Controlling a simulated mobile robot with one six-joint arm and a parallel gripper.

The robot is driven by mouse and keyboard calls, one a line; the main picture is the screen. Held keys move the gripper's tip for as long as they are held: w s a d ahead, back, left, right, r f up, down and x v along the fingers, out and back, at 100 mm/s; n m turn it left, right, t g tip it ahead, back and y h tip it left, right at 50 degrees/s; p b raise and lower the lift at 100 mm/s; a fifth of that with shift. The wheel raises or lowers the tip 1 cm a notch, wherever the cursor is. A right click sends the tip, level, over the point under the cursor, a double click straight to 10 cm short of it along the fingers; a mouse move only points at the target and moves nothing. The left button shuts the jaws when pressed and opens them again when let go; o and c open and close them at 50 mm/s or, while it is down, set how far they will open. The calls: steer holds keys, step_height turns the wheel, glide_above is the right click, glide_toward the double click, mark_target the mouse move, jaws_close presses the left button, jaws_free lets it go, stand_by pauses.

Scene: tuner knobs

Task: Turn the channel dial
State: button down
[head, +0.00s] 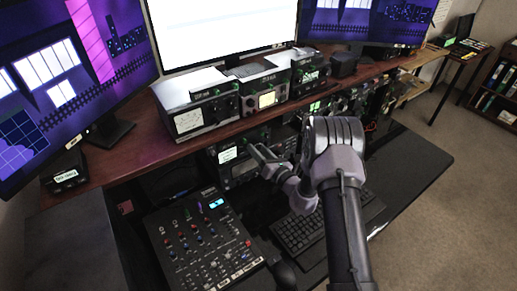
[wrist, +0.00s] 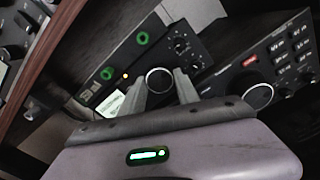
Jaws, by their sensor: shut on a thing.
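In the wrist view, a round black knob (wrist: 159,81) with a pale rim sits on a dark radio panel (wrist: 128,62). The two fingers of my gripper (wrist: 161,90) are on either side of it, shut on it. I cannot read a label that names it as the channel dial. The same panel has two green-ringed knobs (wrist: 143,38) and a small pale display (wrist: 110,104). In the head view, my gripper (head: 262,153) is at the equipment under the desk shelf, and the gripped knob is hidden there.
A second radio (wrist: 250,60) with a red display and a large knob (wrist: 258,96) stands close on the right in the wrist view. More radios (head: 205,112) line the shelf.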

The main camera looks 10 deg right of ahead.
steer(key=shift+m, duration=0.6)
steer(key=c, duration=1.2)
jaws_free()
steer(key=shift+o, duration=0.2)
steer(key=p+v, duration=0.2)
steer(key=v, duration=1.5)
steer(key=shift+s, duration=0.25)
